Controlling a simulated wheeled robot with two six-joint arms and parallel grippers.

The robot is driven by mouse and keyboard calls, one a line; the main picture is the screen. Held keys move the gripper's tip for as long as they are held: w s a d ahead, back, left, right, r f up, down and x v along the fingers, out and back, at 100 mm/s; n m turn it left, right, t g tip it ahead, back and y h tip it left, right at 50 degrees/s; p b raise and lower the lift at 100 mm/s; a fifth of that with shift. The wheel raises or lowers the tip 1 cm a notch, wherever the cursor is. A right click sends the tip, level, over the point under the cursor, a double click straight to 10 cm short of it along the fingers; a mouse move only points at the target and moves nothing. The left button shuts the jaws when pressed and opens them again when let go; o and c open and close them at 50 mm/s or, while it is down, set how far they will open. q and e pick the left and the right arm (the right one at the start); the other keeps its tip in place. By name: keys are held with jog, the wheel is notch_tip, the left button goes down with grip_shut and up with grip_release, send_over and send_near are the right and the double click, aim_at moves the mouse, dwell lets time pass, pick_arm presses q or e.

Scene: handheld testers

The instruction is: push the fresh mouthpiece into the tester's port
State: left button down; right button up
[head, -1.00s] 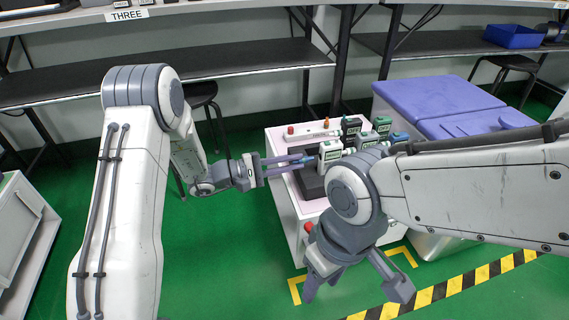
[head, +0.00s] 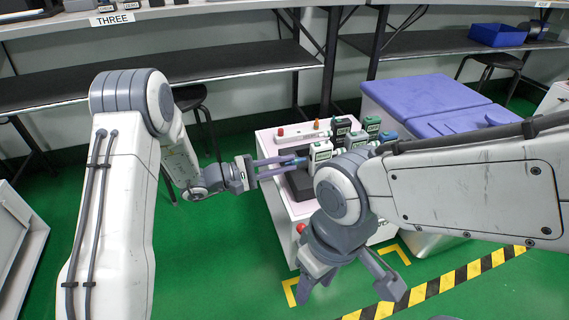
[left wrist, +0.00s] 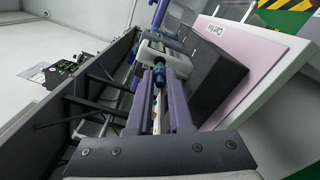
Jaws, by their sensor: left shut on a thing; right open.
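The white tester (head: 320,152) with a green-framed display stands on the dark block on the cart. My left gripper (head: 301,162) reaches it from the left, its long purple fingers shut on a small blue mouthpiece (left wrist: 159,74). In the left wrist view, the mouthpiece lies between the fingertips (left wrist: 159,84), in line with the near end of the white tester (left wrist: 158,50). They look touching or nearly so; the port is hidden, so I cannot tell how far in the mouthpiece is. My right gripper (head: 348,286) is open and empty, low in front of the cart.
The pink-topped cart (head: 268,150) also holds a dark block (head: 296,186) and several other testers (head: 342,128) behind. A blue-lidded bin (head: 425,95) stands right of the cart. My right arm covers part of the cart top. Green floor is clear at left.

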aim_at(291, 162)
pick_arm(q)
jog(key=shift+x, duration=1.6)
dwell(0.3)
jog(key=c, duration=0.7)
grip_release()
jog(key=shift+c, duration=0.2)
jog(key=p+v, duration=0.4)
jog(key=v, duration=0.6)
jog(key=shift+s+a, duration=0.15)
jog(key=shift+a, duration=0.05)
